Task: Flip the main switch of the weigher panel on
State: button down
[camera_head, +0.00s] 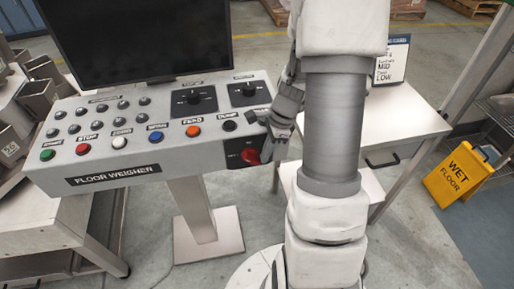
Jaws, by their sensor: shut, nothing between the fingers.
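The weigher panel (110,178) is a grey sloped console labelled FLOOR WEIGHER, on a pedestal at left. Its main switch appears to be the red knob (250,156) on a black plate at the panel's right front corner. I cannot read the knob's position. My gripper (266,147) is shut with nothing in it, right at the knob's upper right side. I cannot tell whether it touches the knob. My arm hides the space to the right of the panel.
A monitor (135,35) stands behind the panel. Coloured push buttons and two black dials (194,99) cover the panel top. A white table (410,126) with a sign (391,60) stands behind my arm. A yellow wet-floor sign (457,174) stands at right.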

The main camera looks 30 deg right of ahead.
jog(key=shift+d+f, duration=0.1)
jog(key=shift+f, duration=0.15)
dwell(0.6)
jog(key=s+d+r+p, duration=0.2)
jog(key=d+r+p, duration=0.1)
jog(key=d+r, duration=0.6)
jog(key=shift+s+d+r, duration=0.35)
jog(key=shift+s, duration=0.05)
